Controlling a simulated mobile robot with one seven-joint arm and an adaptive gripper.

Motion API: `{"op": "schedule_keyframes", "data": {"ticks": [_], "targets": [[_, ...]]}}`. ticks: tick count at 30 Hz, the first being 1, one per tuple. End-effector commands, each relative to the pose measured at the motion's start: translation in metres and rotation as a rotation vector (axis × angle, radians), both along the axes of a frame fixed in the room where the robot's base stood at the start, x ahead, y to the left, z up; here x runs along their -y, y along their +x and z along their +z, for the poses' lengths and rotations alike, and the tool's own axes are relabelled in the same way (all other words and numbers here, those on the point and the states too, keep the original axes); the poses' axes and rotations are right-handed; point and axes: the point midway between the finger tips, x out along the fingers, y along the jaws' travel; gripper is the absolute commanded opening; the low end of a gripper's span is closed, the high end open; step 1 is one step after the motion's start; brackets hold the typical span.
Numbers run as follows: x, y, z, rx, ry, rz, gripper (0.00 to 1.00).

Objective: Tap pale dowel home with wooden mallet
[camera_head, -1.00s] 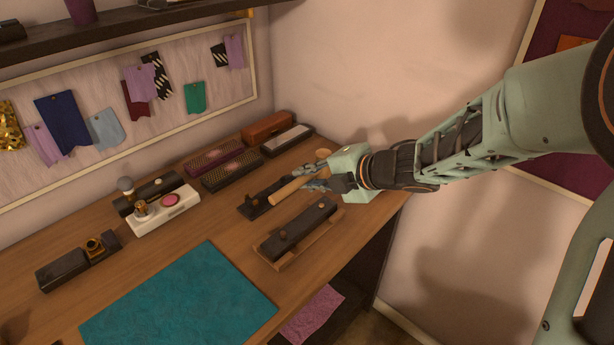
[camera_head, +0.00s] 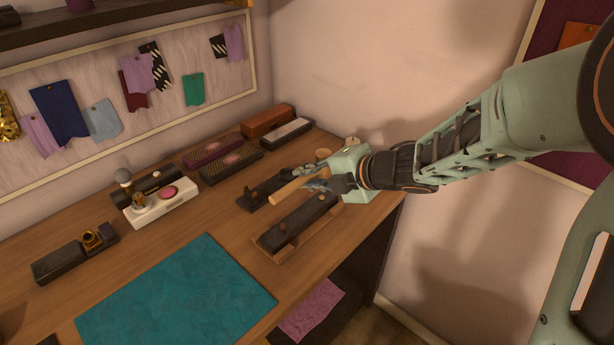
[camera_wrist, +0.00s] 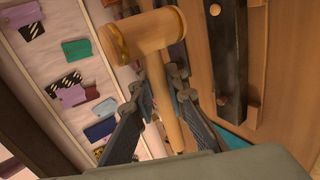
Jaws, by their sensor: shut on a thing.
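The wooden mallet is held in my gripper (camera_head: 310,176). Its handle (camera_head: 290,190) points to the lower left in the head view, with its head (camera_head: 322,154) partly hidden behind my gripper. The wrist view shows the mallet head (camera_wrist: 145,35) beyond my fingers (camera_wrist: 163,100), which are shut around the handle (camera_wrist: 164,95). A long dark block (camera_head: 305,217) lies below the mallet; it also shows at the right of the wrist view (camera_wrist: 228,55). A small pale peg (camera_head: 283,227) stands on the block, apart from the mallet. I cannot tell if this is the pale dowel.
The block sits in a wooden tray (camera_head: 278,257). A dark fixture (camera_head: 258,196), brushes (camera_head: 230,160) and a white holder (camera_head: 160,207) stand behind and left. A teal mat (camera_head: 175,295) lies flat in front, clear. Walls stand behind and right.

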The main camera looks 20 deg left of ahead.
Motion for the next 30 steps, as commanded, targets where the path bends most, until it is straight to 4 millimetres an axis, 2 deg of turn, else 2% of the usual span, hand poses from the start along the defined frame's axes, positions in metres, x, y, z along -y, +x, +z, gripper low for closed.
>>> {"op": "schedule_keyframes", "data": {"ticks": [14, 17, 27, 28, 30], "targets": [[0.000, 0.001, -0.003, 0.000, 0.001, 0.000, 0.00], [0.000, 0.000, -0.013, 0.000, 0.001, -0.001, 0.00], [0.000, 0.000, -0.071, -0.001, 0.000, -0.001, 0.00], [0.000, 0.001, -0.061, 0.002, 0.002, 0.001, 0.00], [0.000, 0.001, -0.057, 0.000, 0.001, 0.000, 0.00]]}}
